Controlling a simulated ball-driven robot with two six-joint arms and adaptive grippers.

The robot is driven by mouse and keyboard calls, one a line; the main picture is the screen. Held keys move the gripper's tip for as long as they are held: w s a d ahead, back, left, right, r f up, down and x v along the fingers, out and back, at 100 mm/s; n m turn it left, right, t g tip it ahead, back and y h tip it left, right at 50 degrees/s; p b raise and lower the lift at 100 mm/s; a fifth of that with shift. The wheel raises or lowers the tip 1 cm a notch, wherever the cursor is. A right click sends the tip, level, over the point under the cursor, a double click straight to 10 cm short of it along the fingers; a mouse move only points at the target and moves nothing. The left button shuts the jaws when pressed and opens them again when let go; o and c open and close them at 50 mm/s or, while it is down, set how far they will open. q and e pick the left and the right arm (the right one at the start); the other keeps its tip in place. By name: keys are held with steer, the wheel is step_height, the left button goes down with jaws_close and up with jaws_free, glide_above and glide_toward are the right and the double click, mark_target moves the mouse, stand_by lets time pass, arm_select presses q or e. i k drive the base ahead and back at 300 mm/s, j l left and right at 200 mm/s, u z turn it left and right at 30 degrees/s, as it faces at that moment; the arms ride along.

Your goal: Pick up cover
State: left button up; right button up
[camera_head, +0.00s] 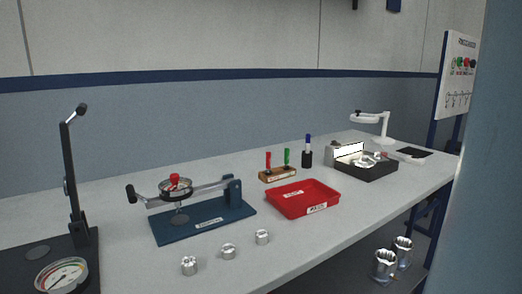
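No part can be surely told as the cover. Several small silver machined parts stand in a row near the bench's front edge: a left one (189,265), a middle one (228,251) and a right one (262,237). More shiny metal parts (368,160) lie in a dark open box (377,173) at the back right; they are too small to tell apart. Neither of my grippers is in view.
The pale bench (330,222) carries a blue lever fixture (205,222), a dial gauge (62,275), a red tray (302,199), a wooden pen block (279,175) and a white lamp (385,125).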

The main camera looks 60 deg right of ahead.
mark_target(377, 158)
steer(key=z, duration=2.7)
steer(key=u, duration=0.5)
steer(key=i+l+u, duration=0.15)
steer(key=u, duration=0.25)
steer(key=l+u, duration=0.4)
steer(key=i+l+u, duration=0.1)
steer(key=l+u, duration=0.2)
steer(key=u, duration=0.15)
